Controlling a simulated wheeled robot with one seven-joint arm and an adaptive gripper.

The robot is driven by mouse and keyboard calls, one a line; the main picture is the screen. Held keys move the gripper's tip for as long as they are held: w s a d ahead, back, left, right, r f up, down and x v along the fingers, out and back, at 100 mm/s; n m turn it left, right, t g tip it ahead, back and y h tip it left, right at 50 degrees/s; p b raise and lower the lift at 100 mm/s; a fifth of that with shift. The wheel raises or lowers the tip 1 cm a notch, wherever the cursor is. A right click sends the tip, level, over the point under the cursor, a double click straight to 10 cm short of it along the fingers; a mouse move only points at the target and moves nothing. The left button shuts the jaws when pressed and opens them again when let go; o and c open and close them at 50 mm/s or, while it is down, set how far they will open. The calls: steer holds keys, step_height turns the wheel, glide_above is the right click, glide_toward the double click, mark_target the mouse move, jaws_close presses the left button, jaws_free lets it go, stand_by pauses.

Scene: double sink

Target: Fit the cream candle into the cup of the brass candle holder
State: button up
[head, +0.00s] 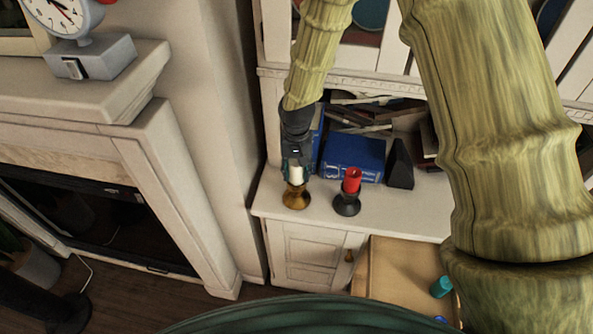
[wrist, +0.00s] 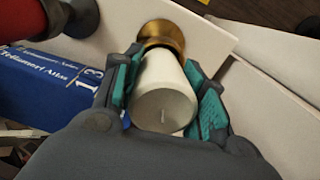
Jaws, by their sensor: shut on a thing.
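The cream candle (head: 296,173) is upright between the fingers of my gripper (head: 297,168), directly over the brass candle holder (head: 296,198). The holder stands on the white cabinet top near its left end. In the wrist view the candle (wrist: 162,95) shows its wick end towards me, with teal finger pads (wrist: 165,92) on both sides. The brass holder (wrist: 162,36) shows just beyond the candle's far end. The candle's lower end meets the holder's cup in the picture; I cannot tell whether it is inside or just above.
A red candle (head: 352,180) in a dark holder (head: 347,205) stands close to the right. A blue book (head: 353,157) and a black wedge-shaped object (head: 400,165) are behind. The cabinet top's front edge (head: 345,230) is near. An open drawer (head: 395,275) juts out below.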

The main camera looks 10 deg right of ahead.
steer(key=shift+s+f, duration=0.25)
steer(key=shift+f, duration=0.4)
jaws_close()
steer(key=shift+w+f, duration=0.1)
steer(key=shift+f, duration=0.1)
steer(key=o, duration=1.3)
jaws_free()
steer(key=shift+w, duration=0.15)
steer(key=shift+r, duration=0.15)
steer(key=shift+r+b, duration=1.95)
steer(key=shift+r, duration=4)
steer(key=shift+a, duration=0.1)
